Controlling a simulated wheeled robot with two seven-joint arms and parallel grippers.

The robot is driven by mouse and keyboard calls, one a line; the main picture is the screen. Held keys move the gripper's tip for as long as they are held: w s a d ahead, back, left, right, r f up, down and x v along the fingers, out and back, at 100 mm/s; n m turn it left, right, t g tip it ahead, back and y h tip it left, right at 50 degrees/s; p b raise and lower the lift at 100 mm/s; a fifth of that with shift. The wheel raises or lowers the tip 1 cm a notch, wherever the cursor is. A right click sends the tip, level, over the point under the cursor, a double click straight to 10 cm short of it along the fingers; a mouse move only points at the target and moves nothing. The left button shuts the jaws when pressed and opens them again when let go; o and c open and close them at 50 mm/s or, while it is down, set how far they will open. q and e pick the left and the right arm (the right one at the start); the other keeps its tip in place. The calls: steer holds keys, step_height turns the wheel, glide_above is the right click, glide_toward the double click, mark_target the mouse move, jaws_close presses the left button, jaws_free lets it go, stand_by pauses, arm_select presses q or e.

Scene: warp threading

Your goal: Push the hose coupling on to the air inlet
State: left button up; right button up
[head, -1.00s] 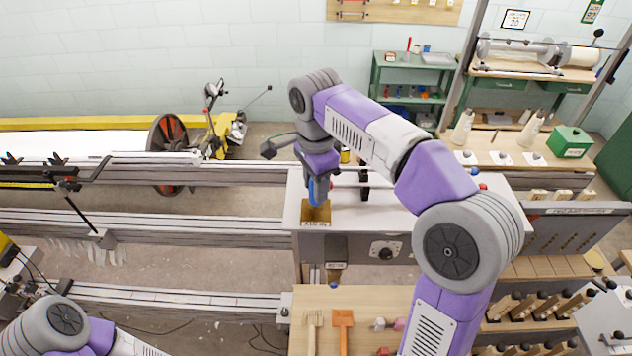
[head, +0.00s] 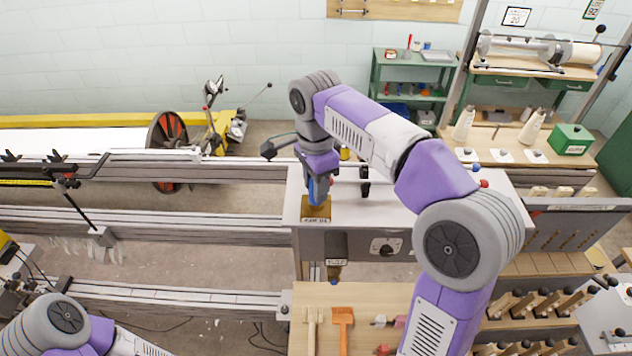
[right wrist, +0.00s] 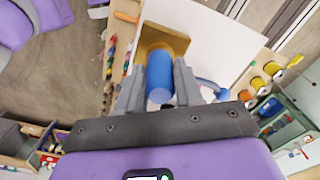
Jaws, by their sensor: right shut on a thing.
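The blue hose coupling (right wrist: 160,76) is a blue cylinder between the two grey fingers of my right gripper (right wrist: 159,82), which is shut on it. In the head view the same blue coupling (head: 318,190) shows under my right wrist, just above a brown-yellow block (head: 316,211) with a label on its front. In the right wrist view this block (right wrist: 154,40) lies right behind the coupling's far end. I cannot tell whether they touch. The air inlet itself is not clearly visible. My left arm shows at the lower left, but its gripper is out of frame.
The block stands on the left end of a pale cabinet top (head: 430,205). A wooden bench (head: 365,300) with brushes is nearer.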

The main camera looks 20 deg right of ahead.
steer(key=o, duration=1)
step_height(320, 180, up, 8)
steer(key=shift+f+p, duration=0.25)
steer(key=shift+p, duration=0.6)
